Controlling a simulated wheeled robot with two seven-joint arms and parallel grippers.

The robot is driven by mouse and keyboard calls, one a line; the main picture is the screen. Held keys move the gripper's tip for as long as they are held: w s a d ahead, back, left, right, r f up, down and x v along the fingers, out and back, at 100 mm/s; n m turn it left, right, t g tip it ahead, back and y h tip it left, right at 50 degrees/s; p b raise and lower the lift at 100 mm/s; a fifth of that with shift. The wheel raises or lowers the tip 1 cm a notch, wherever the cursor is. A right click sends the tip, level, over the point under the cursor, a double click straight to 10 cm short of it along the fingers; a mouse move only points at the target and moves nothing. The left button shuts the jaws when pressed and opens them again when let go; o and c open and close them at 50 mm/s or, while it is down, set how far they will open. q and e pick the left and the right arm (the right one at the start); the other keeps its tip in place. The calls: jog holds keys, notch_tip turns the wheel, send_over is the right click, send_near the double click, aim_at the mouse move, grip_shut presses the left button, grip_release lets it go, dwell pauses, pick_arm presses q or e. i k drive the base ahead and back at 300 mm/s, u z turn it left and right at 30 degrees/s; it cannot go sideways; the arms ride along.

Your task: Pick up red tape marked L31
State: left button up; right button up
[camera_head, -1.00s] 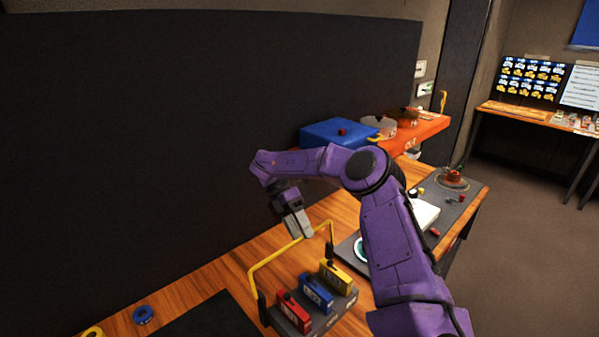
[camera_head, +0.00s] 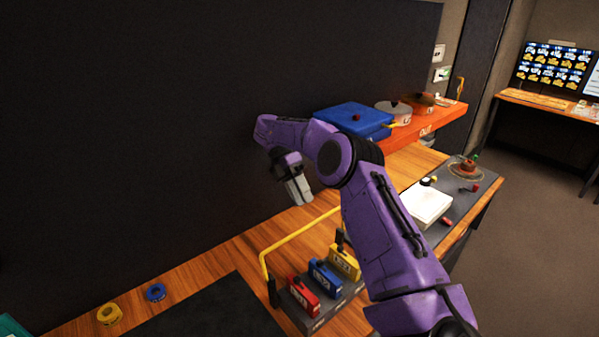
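No red tape roll that I can make out shows in the head view, and no L31 mark can be read. Two other tape rolls lie on the wooden table at the lower left: a yellow roll (camera_head: 110,314) and a blue roll (camera_head: 156,292). My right gripper (camera_head: 302,192) hangs from the purple arm, pointing down, above the back of the table behind the yellow bar. Its pale fingers look close together, but the gap between them is too small to judge. I see nothing clearly held in it. My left gripper is out of view.
A rack holds red (camera_head: 303,296), blue (camera_head: 325,277) and yellow (camera_head: 345,262) labelled blocks beside a yellow bar (camera_head: 300,238). A dark mat (camera_head: 215,312) lies left of it. A blue box (camera_head: 352,120) and orange shelf (camera_head: 425,124) stand farther back. A dark wall runs behind.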

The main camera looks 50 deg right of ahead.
aim_at(305, 298)
jog(key=k, duration=1.5)
